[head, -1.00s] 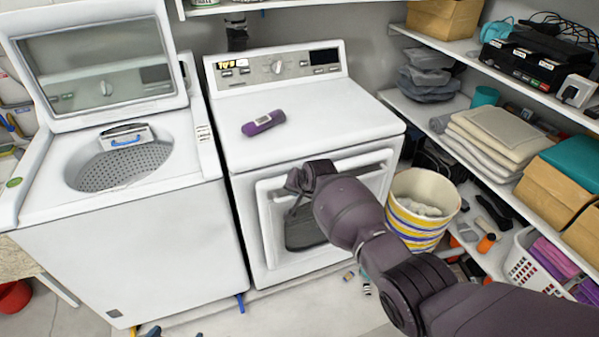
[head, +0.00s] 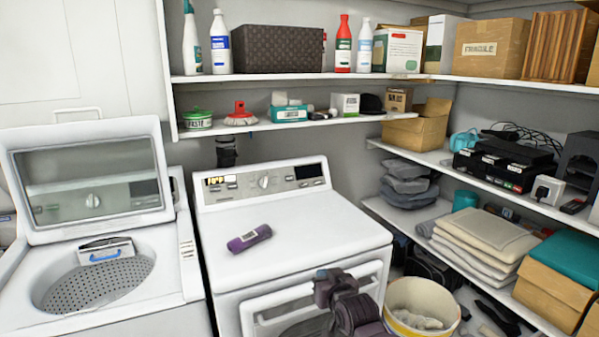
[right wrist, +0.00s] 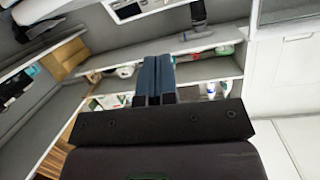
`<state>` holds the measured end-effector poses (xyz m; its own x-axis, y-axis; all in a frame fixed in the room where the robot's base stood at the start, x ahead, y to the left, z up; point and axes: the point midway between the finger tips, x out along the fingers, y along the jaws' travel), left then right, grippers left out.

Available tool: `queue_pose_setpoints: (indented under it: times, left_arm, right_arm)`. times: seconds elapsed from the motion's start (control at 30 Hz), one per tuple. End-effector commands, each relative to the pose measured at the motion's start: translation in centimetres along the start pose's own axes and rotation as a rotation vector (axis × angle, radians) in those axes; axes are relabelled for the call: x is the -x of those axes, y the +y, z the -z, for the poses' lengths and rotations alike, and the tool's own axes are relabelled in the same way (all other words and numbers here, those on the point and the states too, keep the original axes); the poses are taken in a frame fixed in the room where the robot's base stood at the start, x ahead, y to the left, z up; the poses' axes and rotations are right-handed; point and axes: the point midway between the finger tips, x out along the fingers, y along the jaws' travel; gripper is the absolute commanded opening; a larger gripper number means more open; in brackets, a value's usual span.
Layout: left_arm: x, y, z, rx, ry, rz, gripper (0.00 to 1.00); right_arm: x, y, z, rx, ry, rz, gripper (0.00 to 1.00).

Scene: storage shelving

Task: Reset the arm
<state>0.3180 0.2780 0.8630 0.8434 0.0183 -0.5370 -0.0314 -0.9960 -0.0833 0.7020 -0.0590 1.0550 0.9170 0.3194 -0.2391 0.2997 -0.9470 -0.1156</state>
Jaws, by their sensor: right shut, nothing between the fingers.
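My right arm (head: 358,313) reaches in from the bottom of the head view. Its dark gripper (head: 325,287) shows in front of the upper door area of the white dryer (head: 305,222). In the right wrist view the two blue-grey fingers (right wrist: 155,78) lie side by side, shut, with nothing between them. I cannot tell whether the gripper touches the dryer door. My left gripper is not in view.
An open-lidded washer (head: 150,305) stands left of the dryer. A purple pack (head: 249,238) lies on the dryer top. A striped bin (head: 392,297) stands to the right. Loaded shelves (head: 380,205) line the back and right walls.

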Motion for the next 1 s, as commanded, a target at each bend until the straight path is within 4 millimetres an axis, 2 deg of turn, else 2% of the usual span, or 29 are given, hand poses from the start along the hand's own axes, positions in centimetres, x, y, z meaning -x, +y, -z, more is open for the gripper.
queue_pose_setpoints:
  times: [0.03, 0.2, 0.5, 0.67, 0.8, 1.0]
  left_arm:
    - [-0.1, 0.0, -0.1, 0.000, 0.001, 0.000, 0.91]
    - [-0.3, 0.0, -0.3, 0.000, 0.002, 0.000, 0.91]
    - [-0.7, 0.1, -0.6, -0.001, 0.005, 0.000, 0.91]
    - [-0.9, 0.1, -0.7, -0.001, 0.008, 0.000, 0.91]
    - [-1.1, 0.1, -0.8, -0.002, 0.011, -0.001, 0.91]
    - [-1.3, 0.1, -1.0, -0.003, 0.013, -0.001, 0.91]
  right_arm:
    - [1.7, 1.3, -1.2, 0.015, 0.017, -0.022, 0.00]
    - [7.1, 4.7, -4.5, 0.062, 0.058, -0.088, 0.00]
    - [17.3, 9.1, -11.4, 0.115, 0.039, -0.196, 0.00]
    - [23.0, 10.6, -15.8, 0.121, -0.021, -0.244, 0.00]
    - [28.0, 11.4, -20.2, 0.115, -0.105, -0.280, 0.00]
    - [33.9, 11.9, -26.6, 0.094, -0.242, -0.316, 0.00]
